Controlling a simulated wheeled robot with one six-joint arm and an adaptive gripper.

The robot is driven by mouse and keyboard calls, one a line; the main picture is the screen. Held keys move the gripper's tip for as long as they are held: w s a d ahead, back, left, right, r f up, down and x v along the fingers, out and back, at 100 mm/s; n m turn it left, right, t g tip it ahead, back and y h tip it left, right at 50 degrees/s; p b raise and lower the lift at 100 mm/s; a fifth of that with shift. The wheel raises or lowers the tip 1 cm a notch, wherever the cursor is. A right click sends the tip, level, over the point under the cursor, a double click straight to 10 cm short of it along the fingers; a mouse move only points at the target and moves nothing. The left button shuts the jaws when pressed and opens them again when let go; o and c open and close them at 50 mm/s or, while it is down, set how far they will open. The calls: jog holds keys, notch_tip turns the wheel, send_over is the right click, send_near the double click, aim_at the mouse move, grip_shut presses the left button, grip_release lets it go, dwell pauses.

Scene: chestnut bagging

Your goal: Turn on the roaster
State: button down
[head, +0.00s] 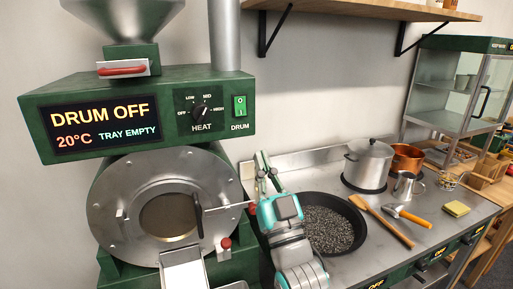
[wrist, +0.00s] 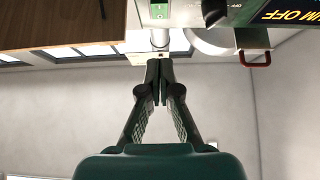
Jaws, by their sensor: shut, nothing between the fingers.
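The green roaster (head: 150,78) stands at the left in the head view. Its display (head: 105,122) reads DRUM OFF, 20°C and TRAY EMPTY. The green DRUM rocker switch (head: 240,106) is at the right end of the front panel. It also shows at the top of the wrist view (wrist: 159,11). The black HEAT knob (head: 200,111) is left of the switch; its exact setting is hard to read. My gripper (head: 262,157) is shut and empty, below and to the right of the switch, apart from it. Its closed fingertips (wrist: 159,72) point toward the switch in the wrist view.
The round drum door (head: 110,205) with its handle is below the panel. Right of my gripper are a black pan (head: 345,205), a pot (head: 368,160), a wooden spatula (head: 385,222) and a glass cabinet (head: 445,95). A shelf (head: 370,9) hangs above.

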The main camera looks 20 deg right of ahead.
aim_at(241, 112)
jog(key=x, duration=0.3)
jog(key=f+x, duration=0.1)
jog(key=x, duration=0.3)
jog(key=w+x, duration=0.1)
jog(key=x, duration=0.2)
jog(key=shift+w, duration=0.3)
jog(key=shift+w+f, duration=0.1)
jog(key=shift+w, duration=0.65)
jog(key=shift+w+f, duration=0.1)
jog(key=shift+w, duration=0.25)
